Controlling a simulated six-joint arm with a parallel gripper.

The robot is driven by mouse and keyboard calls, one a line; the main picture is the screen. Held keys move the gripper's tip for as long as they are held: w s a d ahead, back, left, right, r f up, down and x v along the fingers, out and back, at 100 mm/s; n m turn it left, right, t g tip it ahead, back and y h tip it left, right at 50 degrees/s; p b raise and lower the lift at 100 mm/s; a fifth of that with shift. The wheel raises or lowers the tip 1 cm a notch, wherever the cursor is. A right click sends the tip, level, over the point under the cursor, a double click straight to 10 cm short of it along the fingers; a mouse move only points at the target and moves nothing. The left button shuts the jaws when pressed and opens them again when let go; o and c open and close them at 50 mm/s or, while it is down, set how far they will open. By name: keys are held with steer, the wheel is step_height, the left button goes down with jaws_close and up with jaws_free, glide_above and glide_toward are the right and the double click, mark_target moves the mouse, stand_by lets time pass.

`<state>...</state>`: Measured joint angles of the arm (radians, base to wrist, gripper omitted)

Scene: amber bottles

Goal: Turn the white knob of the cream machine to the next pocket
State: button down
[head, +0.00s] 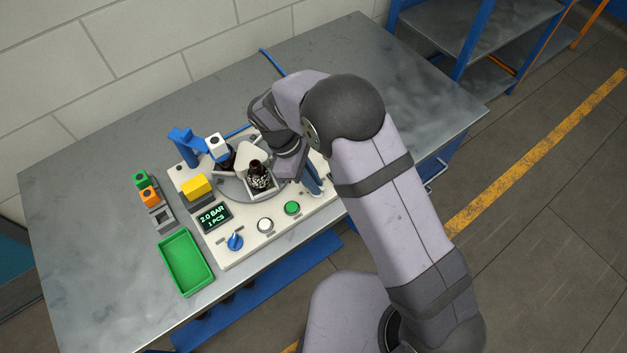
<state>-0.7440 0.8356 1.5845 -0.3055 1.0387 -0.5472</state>
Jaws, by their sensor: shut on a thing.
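The cream machine (228,255) stands on the grey table and carries a round grey turntable (232,188). The pale white knob (250,154) rises at the turntable's middle. An amber bottle (258,177) with a black and white label sits upright in the front pocket, and another dark item shows in a pocket behind the blue arm's white head. My gripper (276,150) is low over the turntable, at the right side of the knob, and shut on it. My wrist and arm hide the fingertips and the turntable's right part.
A blue post with a white head (217,146) overhangs the turntable's left side. A yellow block (197,187), a display (213,217), a blue dial (235,241), a white button (265,225) and a green button (292,208) are on the machine. A green tray (164,249) lies left.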

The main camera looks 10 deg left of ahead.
steer(key=m, duration=0.1)
steer(key=m+g, duration=0.1)
steer(key=m, duration=0.1)
steer(key=shift+w+m+y, duration=0.25)
steer(key=shift+m+y, duration=0.05)
steer(key=shift+m, duration=0.1)
steer(key=shift+w+d+r+m+g+y, duration=0.15)
steer(key=shift+m+g, duration=0.25)
steer(key=shift+m, duration=0.55)
steer(key=shift+s+a+f+m+g+y, duration=0.1)
steer(key=shift+m+g+y, duration=0.25)
steer(key=shift+m, duration=0.6)
steer(key=c, duration=1.8)
jaws_free()
steer(key=shift+d, duration=0.1)
steer(key=shift+c, duration=0.2)
steer(key=b+v, duration=0.2)
steer(key=v, duration=0.5)
steer(key=shift+w+r, duration=0.15)
